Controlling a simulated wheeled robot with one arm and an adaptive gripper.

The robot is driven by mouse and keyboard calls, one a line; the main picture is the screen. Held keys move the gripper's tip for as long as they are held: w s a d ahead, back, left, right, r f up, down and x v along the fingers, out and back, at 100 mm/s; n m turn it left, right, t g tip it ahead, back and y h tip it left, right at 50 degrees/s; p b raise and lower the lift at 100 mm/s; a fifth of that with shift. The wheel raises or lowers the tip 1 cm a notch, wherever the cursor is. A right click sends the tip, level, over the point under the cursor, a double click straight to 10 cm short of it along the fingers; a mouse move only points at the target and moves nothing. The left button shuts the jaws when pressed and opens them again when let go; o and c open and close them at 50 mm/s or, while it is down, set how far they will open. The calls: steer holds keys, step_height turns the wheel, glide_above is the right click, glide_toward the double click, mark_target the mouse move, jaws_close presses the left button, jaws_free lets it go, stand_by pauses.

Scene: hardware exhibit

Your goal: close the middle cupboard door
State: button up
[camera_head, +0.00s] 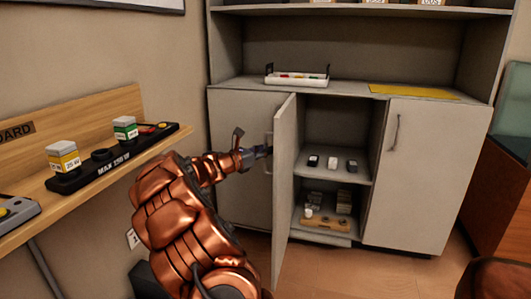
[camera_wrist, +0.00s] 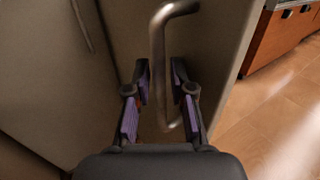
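The middle cupboard door (camera_head: 285,190) stands wide open, swung out toward me from its left side. Its outer face carries a curved metal handle (camera_wrist: 158,45), and the door panel (camera_wrist: 215,60) fills much of the wrist view. My gripper (camera_wrist: 160,82) is open, with purple-padded fingers on either side of the handle. A small gap shows between the bar and each finger. In the head view my gripper (camera_head: 262,151) reaches the door's outer face from the left; the fingertips are partly hard to make out there.
The open compartment holds small items on a shelf (camera_head: 335,168) and more below. The closed left door (camera_head: 240,125) and closed right door (camera_head: 412,175) flank it. A white tray (camera_head: 296,80) stands on the cupboard top. A wooden wall board (camera_head: 95,130) is at left. Floor (camera_head: 345,270) in front is clear.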

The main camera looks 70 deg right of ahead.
steer(key=shift+d, duration=0.1)
steer(key=shift+c, duration=0.4)
jaws_close()
